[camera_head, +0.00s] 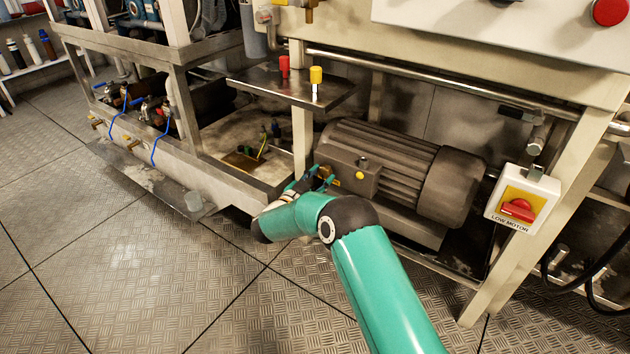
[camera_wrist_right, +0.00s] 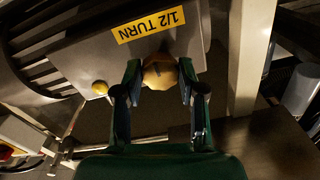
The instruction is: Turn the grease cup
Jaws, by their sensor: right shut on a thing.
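The grease cup (camera_wrist_right: 159,74) is a rounded brass-coloured cap on the side of the grey motor box, just below a yellow label reading "1/2 TURN" (camera_wrist_right: 160,24) in the right wrist view. My right gripper (camera_wrist_right: 161,70) has a finger on each side of the cap and is shut on it. In the head view my right gripper (camera_head: 318,180) is at the left end of the motor's terminal box (camera_head: 347,172), and the cup is hidden there. My left gripper is not in view.
A finned motor (camera_head: 400,165) sits behind the gripper. A small shelf (camera_head: 290,88) with a red cap (camera_head: 283,66) and a yellow cap (camera_head: 316,76) is above. A red switch (camera_head: 518,210) marked "LOW MOTOR" is at right. The floor plates (camera_head: 130,270) at left are clear.

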